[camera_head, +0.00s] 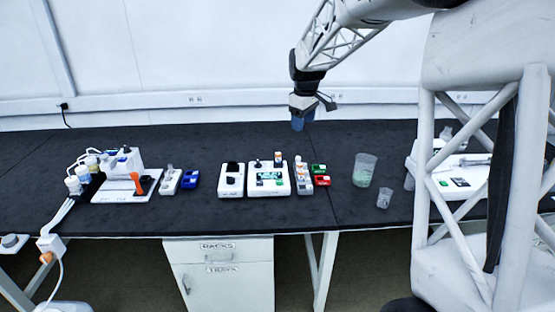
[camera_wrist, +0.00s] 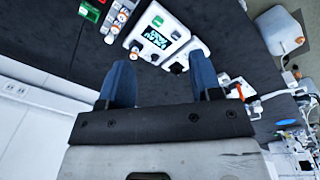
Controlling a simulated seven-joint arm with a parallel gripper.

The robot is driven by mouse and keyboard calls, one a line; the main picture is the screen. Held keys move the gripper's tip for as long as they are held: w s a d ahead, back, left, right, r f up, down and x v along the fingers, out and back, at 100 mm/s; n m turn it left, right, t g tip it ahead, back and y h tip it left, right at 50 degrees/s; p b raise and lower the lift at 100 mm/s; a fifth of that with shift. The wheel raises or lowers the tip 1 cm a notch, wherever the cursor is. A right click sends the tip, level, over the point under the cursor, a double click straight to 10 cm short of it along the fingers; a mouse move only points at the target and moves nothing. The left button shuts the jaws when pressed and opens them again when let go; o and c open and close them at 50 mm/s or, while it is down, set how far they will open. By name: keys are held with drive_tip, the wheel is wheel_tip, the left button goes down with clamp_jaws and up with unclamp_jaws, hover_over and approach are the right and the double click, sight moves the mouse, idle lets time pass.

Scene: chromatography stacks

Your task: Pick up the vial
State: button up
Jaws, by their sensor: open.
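Small vials with orange caps (camera_head: 298,159) stand in a narrow white rack on the black bench, right of a white device with a screen. Another orange-topped vial (camera_head: 278,157) stands at the back right of that device; I cannot tell whether it is on it or behind it. My gripper (camera_head: 298,124) hangs above the back of the bench, apart from the vials. Its blue fingers (camera_wrist: 162,78) are open with nothing between them.
The screen device (camera_head: 270,190) and a white two-knob device (camera_head: 231,180) stand left of the rack. Green and red small blocks (camera_head: 321,175), a clear beaker (camera_head: 365,170) and a smaller cup (camera_head: 384,198) stand right. The bench behind them is clear.

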drive_tip(key=w+a+f+n, duration=0.3)
drive_tip(key=w+f, duration=0.6)
drive_tip(key=w, duration=0.5)
drive_tip(key=n+g, duration=0.1)
drive_tip(key=n, duration=0.2)
hover_over(279, 153)
drive_tip(key=f, duration=1.1)
drive_tip(key=shift+s+a+f, duration=0.1)
drive_tip(key=shift+s+f, duration=0.05)
drive_tip(key=shift+s, duration=0.1)
drive_tip(key=shift+w+f, duration=0.15)
drive_tip(key=shift+f, duration=0.1)
drive_tip(key=shift+f, duration=1.3)
drive_tip(key=shift+f, duration=2.6)
